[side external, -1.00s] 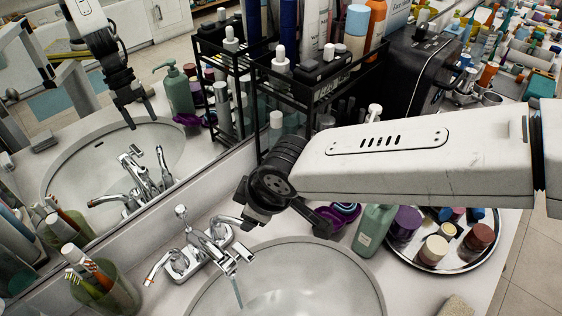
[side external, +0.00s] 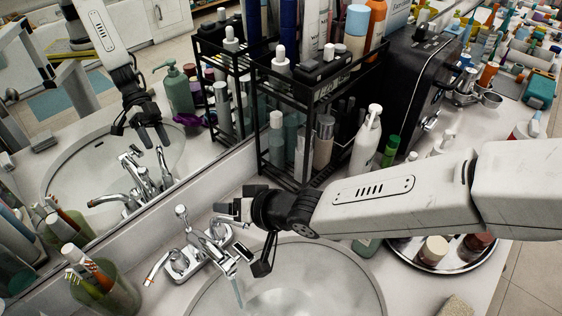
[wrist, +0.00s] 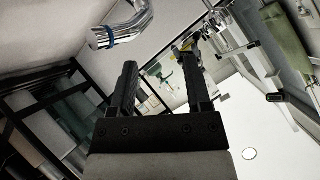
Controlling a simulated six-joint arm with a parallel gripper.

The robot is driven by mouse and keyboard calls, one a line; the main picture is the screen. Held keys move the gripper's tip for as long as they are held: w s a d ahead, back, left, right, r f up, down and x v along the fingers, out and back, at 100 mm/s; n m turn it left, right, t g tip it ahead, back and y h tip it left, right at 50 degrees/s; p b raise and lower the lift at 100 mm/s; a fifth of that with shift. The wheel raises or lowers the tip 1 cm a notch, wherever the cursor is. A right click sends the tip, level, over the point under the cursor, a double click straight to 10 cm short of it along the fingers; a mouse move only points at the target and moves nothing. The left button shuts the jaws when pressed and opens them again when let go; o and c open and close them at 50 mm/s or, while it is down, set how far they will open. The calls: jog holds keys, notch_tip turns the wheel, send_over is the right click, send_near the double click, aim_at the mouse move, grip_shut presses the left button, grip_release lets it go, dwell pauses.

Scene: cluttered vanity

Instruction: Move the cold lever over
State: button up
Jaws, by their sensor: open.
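The chrome faucet (side external: 205,250) stands at the back of the sink, with a thin stream from its spout. Its cold lever (side external: 219,229) is on the right side, partly hidden by my gripper in the side view. In the wrist view the cold lever (wrist: 122,30) shows at the top, with a blue band, beyond the left finger. My gripper (side external: 243,237) is open and empty, close beside the lever, with its fingers spread on either side of that area. Contact cannot be told. The other lever (side external: 155,268), with a red mark, points to the left.
The sink basin (side external: 330,262) lies below my gripper. A black rack (side external: 262,160) of bottles stands behind, against the mirror. A green cup (side external: 110,290) of toothbrushes is at the left. A round tray (side external: 455,262) with jars is at the right, partly behind my arm.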

jog(key=m+y, duration=0.2)
jog(key=m, duration=0.1)
jog(key=shift+f+t, duration=0.15)
jog(key=shift+t, duration=0.15)
jog(key=m, duration=0.1)
jog(key=m+y, duration=0.2)
jog(key=shift+s+d+t, duration=0.15)
jog(key=shift+s+t, duration=0.1)
jog(key=shift+t, duration=0.05)
jog(key=m+y, duration=0.1)
jog(key=d+m, duration=0.1)
jog(key=m, duration=0.1)
jog(key=shift+s+y, duration=0.25)
jog(key=shift+y, duration=0.15)
jog(key=s+d+m+y, duration=0.1)
jog(key=d+m+y, duration=0.1)
jog(key=m, duration=0.1)
jog(key=m+g, duration=0.2)
send_near(240, 224)
jog(key=shift+w+a+f, duration=0.15)
jog(key=shift+w+a, duration=0.1)
jog(key=shift+a, duration=0.35)
jog(key=shift+w+a+f, duration=0.15)
jog(key=shift+w+a, duration=0.1)
jog(key=shift+a, duration=0.3)
jog(key=shift+a, duration=0.15)
jog(key=shift+x, duration=3.75)
jog(key=shift+w, duration=0.15)
